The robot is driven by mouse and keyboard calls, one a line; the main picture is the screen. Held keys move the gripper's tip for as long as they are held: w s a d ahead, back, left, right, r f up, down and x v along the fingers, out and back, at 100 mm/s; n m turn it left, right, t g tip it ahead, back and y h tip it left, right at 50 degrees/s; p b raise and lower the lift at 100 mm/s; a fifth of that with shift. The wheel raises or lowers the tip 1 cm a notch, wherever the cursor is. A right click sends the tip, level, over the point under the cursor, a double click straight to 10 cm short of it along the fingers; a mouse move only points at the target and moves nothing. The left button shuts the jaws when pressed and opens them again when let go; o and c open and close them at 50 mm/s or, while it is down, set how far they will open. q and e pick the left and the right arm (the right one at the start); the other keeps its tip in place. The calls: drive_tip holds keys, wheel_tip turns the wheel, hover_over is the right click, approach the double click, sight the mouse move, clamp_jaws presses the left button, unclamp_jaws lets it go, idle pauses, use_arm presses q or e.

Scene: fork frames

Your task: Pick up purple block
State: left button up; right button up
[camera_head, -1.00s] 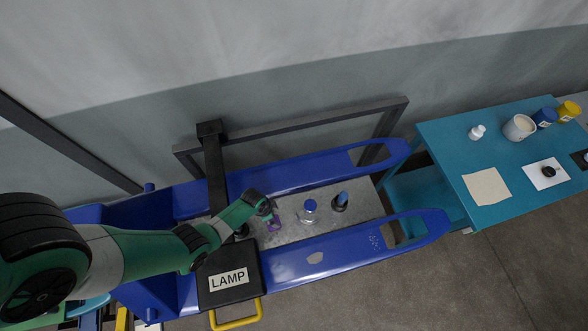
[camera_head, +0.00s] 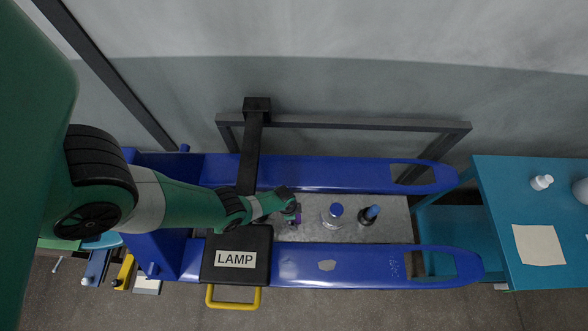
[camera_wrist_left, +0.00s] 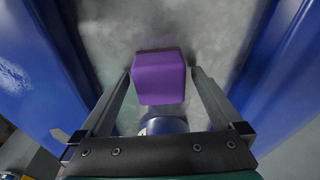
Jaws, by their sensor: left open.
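The purple block (camera_wrist_left: 158,78) sits on the grey surface between the blue forks, seen close up in the left wrist view. In the head view only a small part of the block (camera_head: 298,218) shows beside my gripper. My left gripper (camera_wrist_left: 161,72) is open, with one finger on each side of the block and its tips near the block's far part. A narrow gap shows on the right; on the left the finger is very close, and I cannot tell if it touches. My right gripper is in neither view.
A blue-capped bottle (camera_head: 332,215) and a dark blue-capped bottle (camera_head: 369,215) stand right of the block. Blue forks (camera_head: 345,174) border the grey surface (camera_head: 396,216) on both sides. A black LAMP box (camera_head: 236,243) sits left, below my arm. A teal table (camera_head: 510,200) stands at right.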

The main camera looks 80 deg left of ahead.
use_arm(q)
drive_tip(key=shift+r, duration=0.1)
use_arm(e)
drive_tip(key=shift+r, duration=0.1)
use_arm(q)
drive_tip(key=c, duration=1.4)
drive_tip(key=shift+c, duration=0.2)
drive_tip(key=shift+r, duration=0.15)
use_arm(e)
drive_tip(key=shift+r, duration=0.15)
